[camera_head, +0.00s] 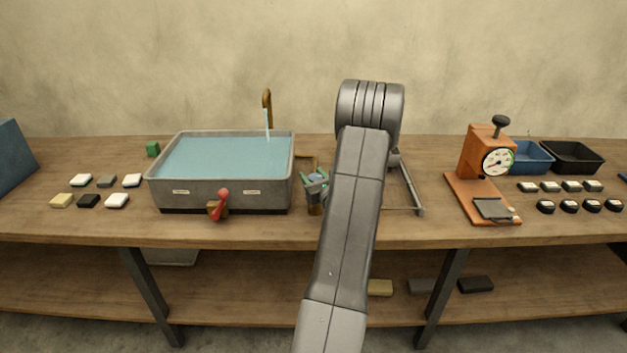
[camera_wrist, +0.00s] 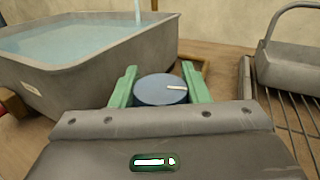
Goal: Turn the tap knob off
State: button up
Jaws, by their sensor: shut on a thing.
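The tap knob (camera_wrist: 160,90) is a round blue-grey disc with a white pointer mark. In the wrist view it sits between the two green fingers of my gripper (camera_wrist: 160,88), which is shut on it. In the head view my gripper (camera_head: 315,182) is just right of the basin, and the knob is mostly hidden by the fingers. The brass tap (camera_head: 267,98) stands behind the grey basin (camera_head: 168,193), and a thin stream of water (camera_head: 268,122) runs from it. The basin holds blue water (camera_head: 220,155), which also shows in the wrist view (camera_wrist: 70,38).
A red-handled drain valve (camera_head: 222,196) sticks out of the basin's front. A wire rack (camera_head: 412,190) lies right of my gripper. An orange gauge press (camera_head: 480,155) stands farther right. Several small blocks (camera_head: 117,200) lie to the left. My arm crosses the bench front.

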jog(key=n+g+y, duration=0.2)
jog(key=y, duration=0.1)
jog(key=n+g+y+b, duration=0.1)
jog(key=n+g+y, duration=0.1)
jog(key=shift+s+a+f+n+y, duration=0.1)
jog(key=shift+s+a+n+y, duration=0.1)
jog(key=shift+n+y, duration=0.15)
jog(key=n+g+y, duration=0.1)
jog(key=n+g, duration=0.1)
jog(key=n+g+y+b, duration=0.1)
jog(key=g+y, duration=0.1)
jog(key=g, duration=0.1)
jog(key=shift+s+a+n, duration=0.15)
jog(key=shift+s+n, duration=0.05)
jog(key=shift+n, duration=0.15)
jog(key=n+g, duration=0.1)
jog(key=n+g+y, duration=0.1)
jog(key=g, duration=0.1)
jog(key=n+g, duration=0.1)
jog(key=g, duration=0.1)
jog(key=shift+s+a+y+p, duration=0.1)
jog(key=shift+s+y+p, duration=0.15)
jog(key=shift+p, duration=0.05)
jog(key=shift+s+n+g+p, duration=0.15)
jog(key=shift+n+g+p, duration=0.4)
jog(key=shift+n+g, duration=0.6)
jog(key=shift+s+n+g+p, duration=0.15)
jog(key=shift+n+g+p, duration=0.45)
jog(key=shift+g, duration=1.05)
jog(key=shift+n, duration=0.25)
